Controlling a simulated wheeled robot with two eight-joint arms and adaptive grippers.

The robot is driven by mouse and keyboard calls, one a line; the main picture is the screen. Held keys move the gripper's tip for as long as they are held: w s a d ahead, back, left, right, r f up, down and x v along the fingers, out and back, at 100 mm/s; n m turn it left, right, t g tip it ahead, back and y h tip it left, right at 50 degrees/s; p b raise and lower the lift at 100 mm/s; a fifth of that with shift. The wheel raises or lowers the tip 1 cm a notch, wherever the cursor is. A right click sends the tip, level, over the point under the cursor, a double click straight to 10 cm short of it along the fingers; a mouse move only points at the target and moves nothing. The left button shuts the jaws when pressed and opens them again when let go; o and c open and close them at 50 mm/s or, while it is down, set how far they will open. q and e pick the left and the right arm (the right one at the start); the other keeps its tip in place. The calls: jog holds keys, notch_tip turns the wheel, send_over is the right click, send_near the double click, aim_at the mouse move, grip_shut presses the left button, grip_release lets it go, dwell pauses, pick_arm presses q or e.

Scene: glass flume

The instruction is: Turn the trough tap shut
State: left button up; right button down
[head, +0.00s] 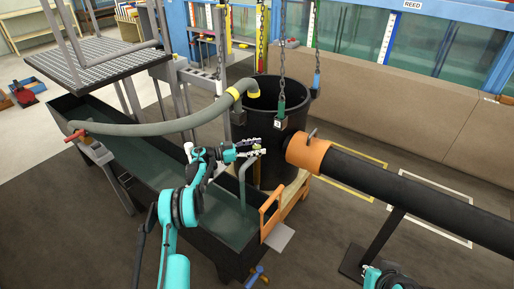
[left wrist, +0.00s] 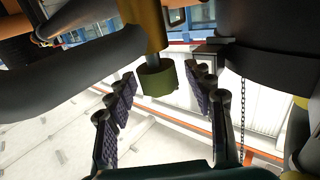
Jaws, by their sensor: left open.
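The trough (head: 170,185) is a long dark tank holding greenish water, running across the left of the head view. A bent grey pipe (head: 243,188) stands at its near right end, and looks like the tap's spout. My left gripper (head: 256,149) is open beside the top of this pipe. In the left wrist view, an olive-green round knob (left wrist: 157,82) on a grey stem, seemingly the tap handle, appears between the open fingertips (left wrist: 165,90). I cannot tell whether they touch it. My right gripper is out of view; only part of that arm shows at lower right.
A black barrel (head: 275,100) stands just behind the left gripper, with hanging chains (head: 282,60) nearby. A thick black pipe with an orange collar (head: 308,152) lies close on the right. A grey hose (head: 160,127) arches over the trough. An orange bracket (head: 270,215) is at the trough's end.

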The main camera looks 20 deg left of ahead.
aim_at(257, 146)
pick_arm(q)
notch_tip(257, 146, up, 10)
dwell(0.5)
jog(key=shift+w, duration=0.1)
